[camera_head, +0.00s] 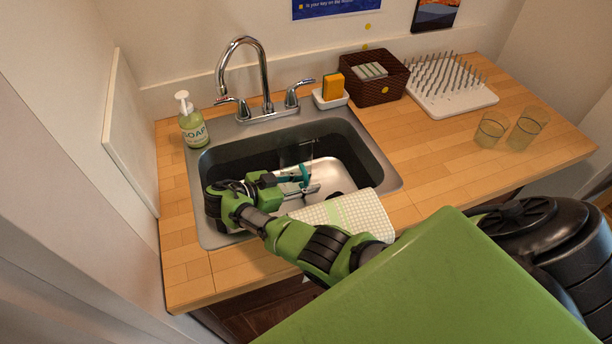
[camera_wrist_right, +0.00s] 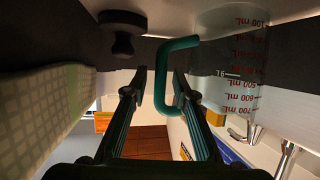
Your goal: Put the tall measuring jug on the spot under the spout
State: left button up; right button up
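The measuring jug is clear with red mL marks and a teal handle. It stands in the sink (camera_head: 376,165), hard to make out in the head view, where its teal handle (camera_head: 303,172) shows beside my right gripper (camera_head: 303,188). In the right wrist view the jug (camera_wrist_right: 232,65) is at the upper right. That view is upside down, so the jug is upright. My right gripper (camera_wrist_right: 160,78) is open, with the upright bar of the handle between its fingertips and gaps on both sides. The spout (camera_head: 222,90) of the faucet hangs over the sink's back left. My left gripper is out of view.
A checked cloth (camera_head: 345,215) hangs over the sink's front edge. A soap bottle (camera_head: 193,124) stands left of the faucet, a sponge holder (camera_head: 330,101) right. A basket (camera_head: 381,91), drying rack (camera_head: 450,98) and two glasses (camera_head: 490,130) stand on the counter. A black knobbed stopper (camera_wrist_right: 122,32) is in the basin.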

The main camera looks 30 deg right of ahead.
jog(key=b+v, duration=0.2)
jog(key=v, duration=0.5)
jog(key=shift+a+b, duration=0.3)
jog(key=shift+r, duration=0.25)
